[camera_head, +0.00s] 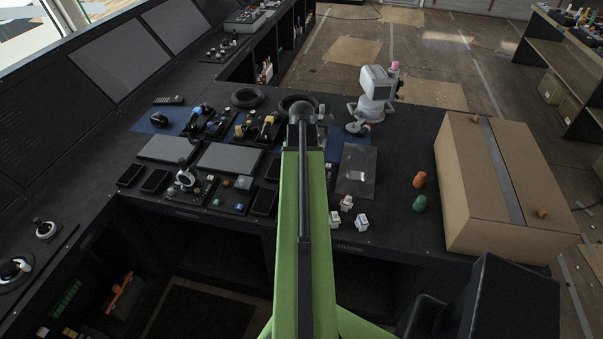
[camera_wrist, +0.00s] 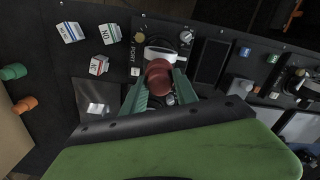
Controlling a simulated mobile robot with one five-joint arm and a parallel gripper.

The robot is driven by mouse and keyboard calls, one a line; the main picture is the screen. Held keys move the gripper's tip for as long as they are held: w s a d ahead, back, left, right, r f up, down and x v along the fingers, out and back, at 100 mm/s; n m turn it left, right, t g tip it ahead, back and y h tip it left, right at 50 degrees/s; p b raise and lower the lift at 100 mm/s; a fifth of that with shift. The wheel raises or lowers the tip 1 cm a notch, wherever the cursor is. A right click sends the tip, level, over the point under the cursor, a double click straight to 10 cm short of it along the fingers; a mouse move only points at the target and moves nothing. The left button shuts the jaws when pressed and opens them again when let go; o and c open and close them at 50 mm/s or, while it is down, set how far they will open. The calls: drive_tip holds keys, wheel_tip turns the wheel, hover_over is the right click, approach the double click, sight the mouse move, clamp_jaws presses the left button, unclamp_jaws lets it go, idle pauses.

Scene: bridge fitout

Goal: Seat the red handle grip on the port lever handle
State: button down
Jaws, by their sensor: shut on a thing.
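The red handle grip (camera_wrist: 158,78) is between the green fingers of my gripper (camera_wrist: 159,88) in the wrist view, and they are shut on it. A white rounded part (camera_wrist: 160,53), apparently the port lever's, shows just beyond the grip beside a PORT label (camera_wrist: 133,58). The grip overlaps this part in the picture and hides much of the lever handle. I cannot tell whether the grip touches the handle or sits on it. In the head view my green arm hides the grip, the fingers and the port lever.
White labelled blocks (camera_head: 346,203) stand right of my arm, near the console edge. Orange (camera_head: 419,180) and green (camera_head: 420,203) knobs stand farther right, beside a cardboard box (camera_head: 515,185). Left of my arm is another lever unit (camera_head: 187,180). A white device (camera_head: 375,92) stands behind.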

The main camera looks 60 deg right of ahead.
drive_tip(key=shift+f, duration=0.15)
drive_tip(key=shift+f+b, duration=0.65)
drive_tip(key=shift+b, duration=0.2)
drive_tip(key=shift+r, duration=0.1)
drive_tip(key=c, duration=0.9)
unclamp_jaws()
wheel_tip(320, 180, up, 18)
drive_tip(key=p, duration=1.7)
drive_tip(key=shift+f+p, duration=0.25)
drive_tip(key=shift+p, duration=0.1)
